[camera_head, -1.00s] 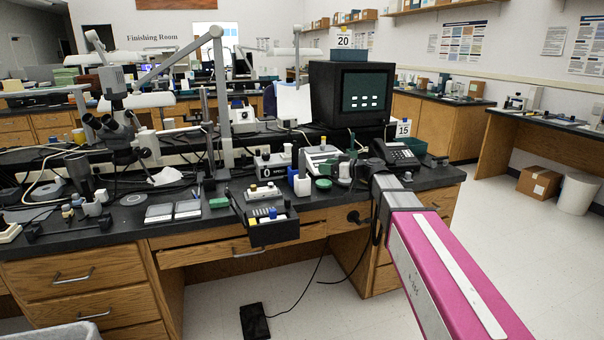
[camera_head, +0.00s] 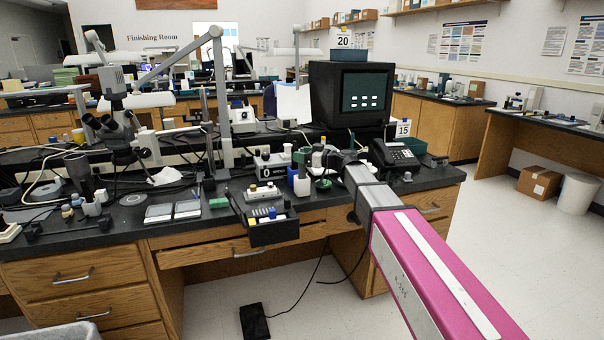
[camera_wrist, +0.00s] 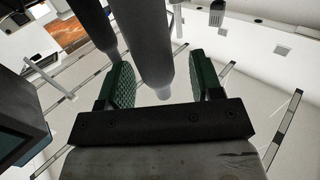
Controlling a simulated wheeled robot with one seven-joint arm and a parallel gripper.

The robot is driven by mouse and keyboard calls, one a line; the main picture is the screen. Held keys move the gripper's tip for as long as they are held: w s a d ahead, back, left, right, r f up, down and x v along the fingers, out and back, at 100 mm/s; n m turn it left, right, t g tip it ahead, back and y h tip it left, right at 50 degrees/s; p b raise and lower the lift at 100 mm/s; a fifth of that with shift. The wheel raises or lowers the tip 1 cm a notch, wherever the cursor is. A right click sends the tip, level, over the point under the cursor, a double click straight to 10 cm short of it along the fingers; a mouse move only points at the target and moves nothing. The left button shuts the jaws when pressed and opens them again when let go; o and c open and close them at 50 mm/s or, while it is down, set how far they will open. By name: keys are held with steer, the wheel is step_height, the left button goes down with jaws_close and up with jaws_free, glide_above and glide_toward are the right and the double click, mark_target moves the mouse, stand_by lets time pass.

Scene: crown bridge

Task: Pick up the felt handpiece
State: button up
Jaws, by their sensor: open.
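My gripper (camera_head: 306,160) is over the right part of the dark bench, at the end of my grey and pink arm. In the wrist view my gripper (camera_wrist: 158,68) is open, with a green ribbed pad on each finger. I cannot tell which of these, if either, is the felt handpiece. In the head view the handpiece cannot be made out, and my arm hides part of the bench.
A black monitor (camera_head: 352,95) stands behind my gripper, and a phone (camera_head: 394,153) is to its right. A small white-fronted unit (camera_head: 272,163) is to the left. A black tray (camera_head: 275,233) juts from the bench front. A green disc (camera_head: 323,184) lies below my gripper.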

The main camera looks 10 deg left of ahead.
steer(key=shift+x, duration=1)
steer(key=c, duration=1)
